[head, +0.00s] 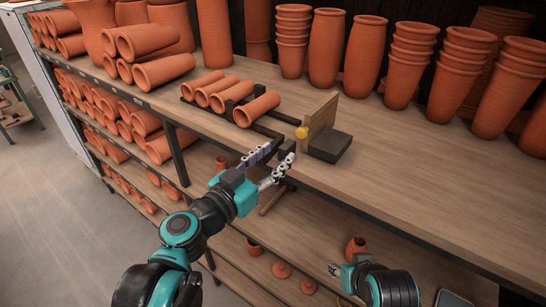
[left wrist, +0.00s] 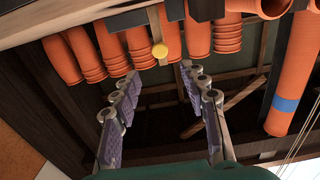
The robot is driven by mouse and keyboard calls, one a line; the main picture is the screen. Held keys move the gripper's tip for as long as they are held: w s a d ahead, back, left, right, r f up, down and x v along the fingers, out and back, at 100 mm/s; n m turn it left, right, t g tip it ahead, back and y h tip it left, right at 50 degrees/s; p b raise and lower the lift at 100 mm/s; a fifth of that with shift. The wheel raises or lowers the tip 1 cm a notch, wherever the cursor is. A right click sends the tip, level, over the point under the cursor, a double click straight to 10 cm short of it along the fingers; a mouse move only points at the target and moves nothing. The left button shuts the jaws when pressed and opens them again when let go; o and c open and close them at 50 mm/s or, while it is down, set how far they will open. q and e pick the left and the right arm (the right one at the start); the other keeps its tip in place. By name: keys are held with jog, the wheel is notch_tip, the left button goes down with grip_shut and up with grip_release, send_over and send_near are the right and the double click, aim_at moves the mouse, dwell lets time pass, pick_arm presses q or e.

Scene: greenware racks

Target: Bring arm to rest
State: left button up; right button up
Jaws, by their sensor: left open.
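My left gripper (head: 275,158) is at the front edge of the upper shelf in the head view, a little in front of a wooden upright with a yellow knob. Its two fingers are spread with nothing between them. In the left wrist view the fingers of the left gripper (left wrist: 158,78) also stand apart and empty, with the yellow knob (left wrist: 160,51) beyond the fingertips. My right gripper (head: 336,271) shows small at the bottom of the head view, beside the lower shelf. Its fingers are too small and partly hidden to tell their opening.
The wooden upright (head: 318,118) stands beside a dark block (head: 330,146) on the upper shelf (head: 420,180). Clay tubes (head: 257,109) lie on a black rack to its left. Tall clay pots (head: 365,55) line the back. The shelf's right front is clear. Small pots (head: 357,246) stand below.

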dwell(0.3)
pick_arm(q)
jog(key=s+a+f+n+g+y+b, duration=0.1)
jog(key=s+a+f+g+y+b, duration=0.15)
jog(key=f+b, duration=1)
jog(key=s+a+f+n+g+y+b, duration=0.15)
jog(key=s+f+b, duration=0.35)
jog(key=f, duration=1.4)
jog(key=s+a+f+n+g+y+b, duration=0.1)
jog(key=a+f+b, duration=0.3)
jog(key=f, duration=0.4)
jog(key=s+a+f+n+g+y+b, duration=0.1)
jog(key=s+a+f+n+y+b, duration=0.1)
jog(key=a+f+b, duration=0.3)
jog(key=s+a+f+n+g+y+b, duration=0.1)
jog(key=a+f+b, duration=0.4)
jog(key=f, duration=0.7)
jog(key=s+y+b, duration=0.1)
jog(key=y, duration=0.1)
jog(key=shift+s+f+n+g+y+b, duration=0.2)
jog(key=shift+s+n+g+y+b, duration=0.1)
jog(key=shift+s+n+b, duration=0.1)
